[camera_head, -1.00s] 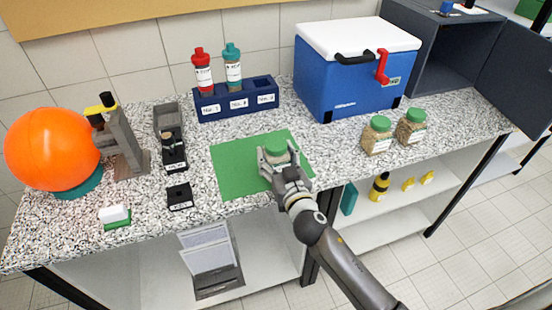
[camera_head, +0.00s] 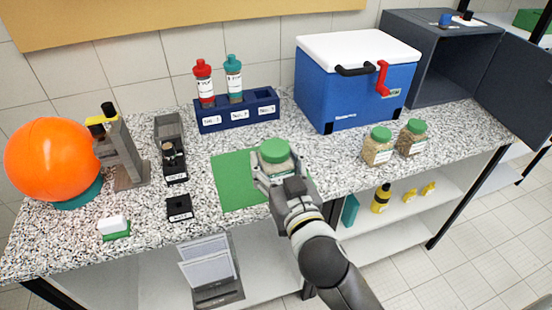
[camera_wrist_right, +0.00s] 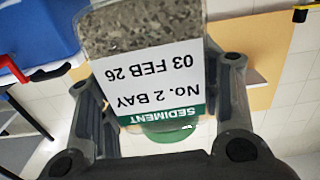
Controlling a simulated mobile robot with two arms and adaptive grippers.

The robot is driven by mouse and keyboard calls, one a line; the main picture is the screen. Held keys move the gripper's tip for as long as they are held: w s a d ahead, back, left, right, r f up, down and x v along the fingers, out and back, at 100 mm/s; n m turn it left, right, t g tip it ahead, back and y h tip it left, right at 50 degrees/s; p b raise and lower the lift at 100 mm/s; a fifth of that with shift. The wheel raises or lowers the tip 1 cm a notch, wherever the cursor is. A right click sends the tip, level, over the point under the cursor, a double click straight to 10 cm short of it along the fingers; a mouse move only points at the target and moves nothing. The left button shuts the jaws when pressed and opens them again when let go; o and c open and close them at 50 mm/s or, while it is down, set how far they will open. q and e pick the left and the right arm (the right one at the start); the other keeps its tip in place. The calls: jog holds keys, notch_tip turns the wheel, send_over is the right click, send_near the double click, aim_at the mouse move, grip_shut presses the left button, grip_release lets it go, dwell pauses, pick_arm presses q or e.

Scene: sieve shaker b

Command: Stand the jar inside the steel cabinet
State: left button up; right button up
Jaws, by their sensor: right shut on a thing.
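My right gripper (camera_head: 279,178) is shut on a jar (camera_head: 276,155) with a green lid, held above the green mat (camera_head: 232,182). In the right wrist view the jar (camera_wrist_right: 135,35) holds grey-brown grains and its label reads "SEDIMENT NO. 2 BAY 03 FEB 26", upside down in that picture. Two similar green-lidded jars stand on the bench at the right, one (camera_head: 378,147) left of the other (camera_head: 411,138). The steel cabinet (camera_head: 440,70) is dark grey, stands at the back right, and its door (camera_head: 513,92) is swung open. My left gripper is not in view.
A blue cooler (camera_head: 355,85) with a white lid stands between the mat and the cabinet. A blue rack (camera_head: 237,111) holds a red-capped and a teal-capped bottle. An orange ball (camera_head: 52,158) and a microscope-like device (camera_head: 122,150) are at left. Small items lie on the cabinet top.

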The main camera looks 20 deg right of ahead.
aim_at(275, 172)
jog(key=s, duration=0.1)
jog(key=s+r, duration=0.1)
jog(key=s+a, duration=0.1)
jog(key=shift+s+a+r, duration=0.1)
jog(key=shift+s+r, duration=0.2)
jog(key=shift+r, duration=0.05)
jog(key=shift+s+f, duration=0.1)
jog(key=shift+f, duration=0.2)
jog(key=s+d+f, duration=0.6)
jog(key=s+f, duration=0.3)
jog(key=shift+d+f+h, duration=0.2)
jog(key=shift+f+h, duration=0.1)
jog(key=shift+f, duration=0.05)
